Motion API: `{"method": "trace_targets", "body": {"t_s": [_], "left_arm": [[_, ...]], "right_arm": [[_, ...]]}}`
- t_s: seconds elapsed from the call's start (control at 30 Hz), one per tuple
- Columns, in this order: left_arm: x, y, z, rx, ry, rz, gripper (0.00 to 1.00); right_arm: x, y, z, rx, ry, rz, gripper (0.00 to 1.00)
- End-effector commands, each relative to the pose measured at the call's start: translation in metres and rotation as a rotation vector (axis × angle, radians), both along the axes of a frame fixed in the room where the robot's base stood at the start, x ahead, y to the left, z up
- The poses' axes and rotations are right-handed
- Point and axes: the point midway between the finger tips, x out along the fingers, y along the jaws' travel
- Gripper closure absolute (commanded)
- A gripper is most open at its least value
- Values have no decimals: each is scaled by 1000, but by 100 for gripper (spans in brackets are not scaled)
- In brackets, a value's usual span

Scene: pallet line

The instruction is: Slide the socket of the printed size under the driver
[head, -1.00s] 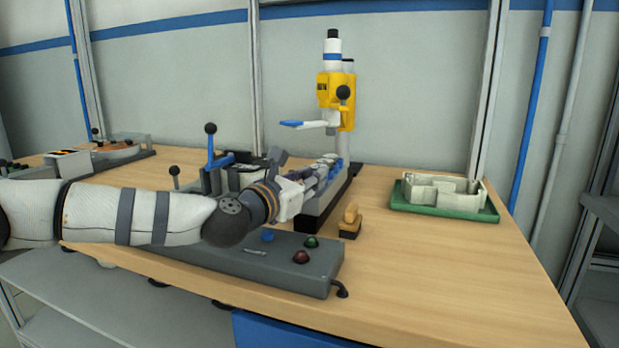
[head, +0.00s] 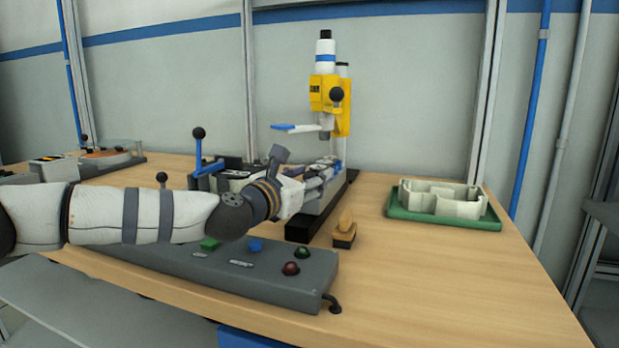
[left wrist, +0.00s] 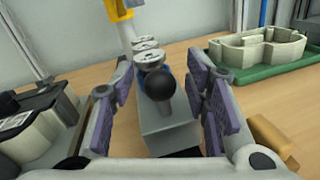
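The driver (head: 325,92), yellow and white with a blue band, stands upright at the back of the bench. A grey slide rail (head: 318,205) runs from beneath it toward me. In the left wrist view, several round silver-topped sockets with some blue (left wrist: 148,52) sit in a row on the rail. A black ball knob (left wrist: 163,84) stands at its near end. My left gripper (head: 312,182) is over the rail; in the left wrist view its open fingers (left wrist: 165,92) stand either side of the knob, with gaps. I cannot read a printed size. My right gripper is out of view.
A control box (head: 255,272) with coloured buttons lies in front of the rail. A wooden-handled stamp-like block (head: 345,232) stands just right of the rail. A green tray (head: 440,217) holds a pale housing (head: 440,197). The front right of the bench is clear.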

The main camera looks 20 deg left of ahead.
Motion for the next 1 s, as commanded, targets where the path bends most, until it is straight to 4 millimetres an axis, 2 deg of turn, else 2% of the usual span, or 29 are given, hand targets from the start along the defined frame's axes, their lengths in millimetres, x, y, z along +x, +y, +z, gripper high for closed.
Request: {"method": "trace_targets", "body": {"t_s": [0.27,0.37,0.6,0.7,0.83,1.0], "left_arm": [[-6,2,0,-1,0,0,57],[-25,6,0,-3,1,-1,57],[-88,21,1,-3,0,1,57],[-105,25,0,-1,-1,0,57],[-116,27,0,-1,0,0,57],[-118,28,0,0,0,1,57]], "right_arm": [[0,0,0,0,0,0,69],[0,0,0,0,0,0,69],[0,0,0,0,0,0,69],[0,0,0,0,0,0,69],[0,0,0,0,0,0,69],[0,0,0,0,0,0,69]]}}
